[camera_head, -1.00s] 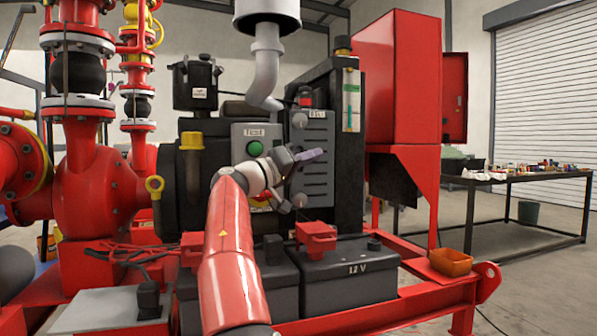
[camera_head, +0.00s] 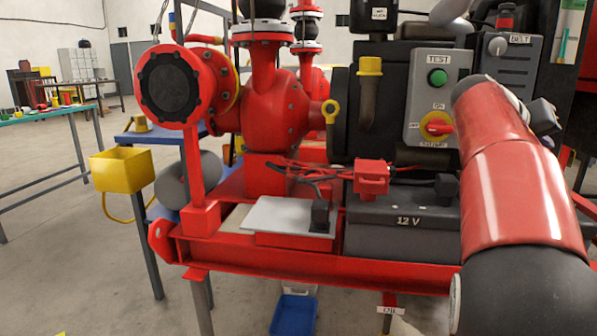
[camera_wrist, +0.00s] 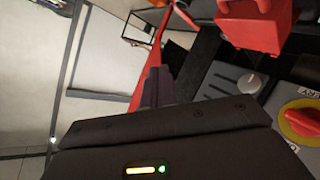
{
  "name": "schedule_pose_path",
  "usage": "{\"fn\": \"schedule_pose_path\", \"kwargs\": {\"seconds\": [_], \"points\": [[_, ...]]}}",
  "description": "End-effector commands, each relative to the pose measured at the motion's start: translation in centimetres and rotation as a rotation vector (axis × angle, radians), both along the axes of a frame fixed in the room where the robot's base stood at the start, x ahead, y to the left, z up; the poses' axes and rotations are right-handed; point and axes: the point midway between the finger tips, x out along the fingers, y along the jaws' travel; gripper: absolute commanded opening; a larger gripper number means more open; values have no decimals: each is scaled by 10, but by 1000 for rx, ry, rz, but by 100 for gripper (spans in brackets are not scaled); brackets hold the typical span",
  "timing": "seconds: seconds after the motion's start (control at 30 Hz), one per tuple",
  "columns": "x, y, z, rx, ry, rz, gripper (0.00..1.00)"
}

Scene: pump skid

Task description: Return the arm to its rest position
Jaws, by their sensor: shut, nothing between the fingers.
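My arm (camera_head: 508,160), red with dark joints, rises along the right side of the head view, in front of the pump skid. Its wrist end is near the grey control box (camera_head: 436,95), and the arm hides my fingers in that view. In the wrist view my gripper (camera_wrist: 157,88) shows as two dark fingers close together, shut with nothing between them. The fingers point past the skid toward a red frame bar and pale floor.
A black battery (camera_head: 402,225) sits below.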

Motion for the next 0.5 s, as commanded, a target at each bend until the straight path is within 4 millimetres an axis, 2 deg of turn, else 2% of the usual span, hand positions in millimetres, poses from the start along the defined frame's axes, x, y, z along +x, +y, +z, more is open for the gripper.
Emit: {"fn": "schedule_pose_path", "kwargs": {"seconds": [0.03,0.17,0.2,0.37,0.4,0.5], "points": [[-14,15,-24,105,7,67,0],[-41,76,-84,336,39,251,0],[-52,98,-101,398,50,308,0],[-103,191,-164,596,98,521,0],[-118,213,-180,635,110,568,0],[-155,263,-217,714,145,670,0]]}}
